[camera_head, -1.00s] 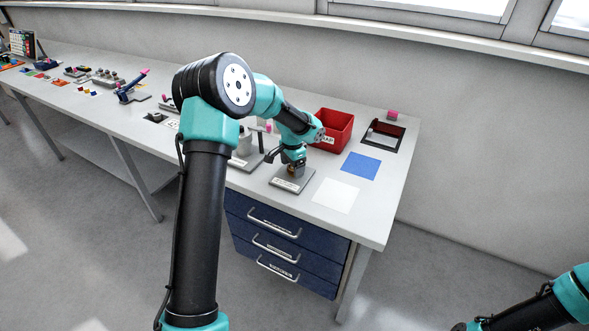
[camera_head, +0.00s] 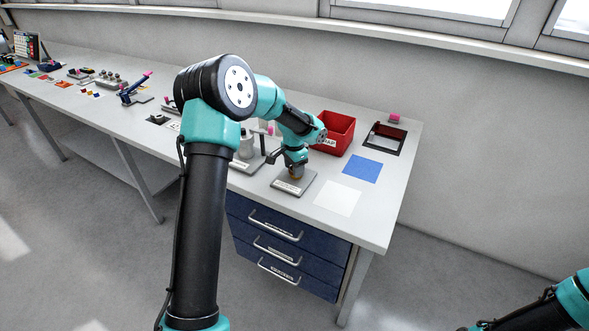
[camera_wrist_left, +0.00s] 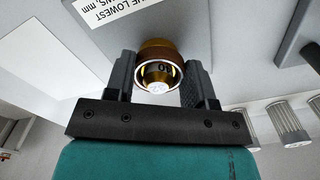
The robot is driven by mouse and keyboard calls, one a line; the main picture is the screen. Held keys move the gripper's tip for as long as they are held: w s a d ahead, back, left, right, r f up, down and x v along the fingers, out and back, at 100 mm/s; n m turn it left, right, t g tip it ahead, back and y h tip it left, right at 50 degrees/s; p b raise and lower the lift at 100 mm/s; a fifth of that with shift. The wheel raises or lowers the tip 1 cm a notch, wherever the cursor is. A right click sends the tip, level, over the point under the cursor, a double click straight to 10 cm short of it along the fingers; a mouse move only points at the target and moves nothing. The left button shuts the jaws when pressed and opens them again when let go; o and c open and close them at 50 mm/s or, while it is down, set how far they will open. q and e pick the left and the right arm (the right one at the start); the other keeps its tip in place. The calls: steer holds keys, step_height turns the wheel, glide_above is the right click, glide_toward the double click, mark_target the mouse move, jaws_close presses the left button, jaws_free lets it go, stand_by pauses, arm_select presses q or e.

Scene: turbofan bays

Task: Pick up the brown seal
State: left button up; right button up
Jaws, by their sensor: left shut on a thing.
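The brown seal (camera_wrist_left: 155,62) is a ring held between the two black fingers of my left gripper (camera_wrist_left: 158,88) in the left wrist view. Its bore faces the camera, with bright metal and partly readable lettering inside. A brown-gold round part shows just beyond it; I cannot tell whether they touch. In the head view my left gripper (camera_head: 296,168) points down over a grey plate (camera_head: 284,186) with a white label, with a small brown shape under the fingers. My right gripper is out of view; only part of that arm shows at lower right.
A red bin (camera_head: 334,134) stands behind the gripper. A blue square (camera_head: 362,168) and a white square (camera_head: 338,198) lie to its right. A dark-red-rimmed recess (camera_head: 387,138) is at the back right. A grey stand (camera_head: 247,148) is close on the left. Blue drawers (camera_head: 275,245) sit below.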

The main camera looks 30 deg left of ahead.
arm_select(q)
step_height(320, 180, up, 3)
steer(key=shift+f, duration=0.1)
steer(key=shift+s+d+r, duration=0.15)
steer(key=shift+s+r, duration=0.05)
steer(key=s+d+r, duration=0.1)
steer(key=s+d, duration=0.7)
steer(key=s, duration=0.5)
steer(key=shift+r, duration=0.15)
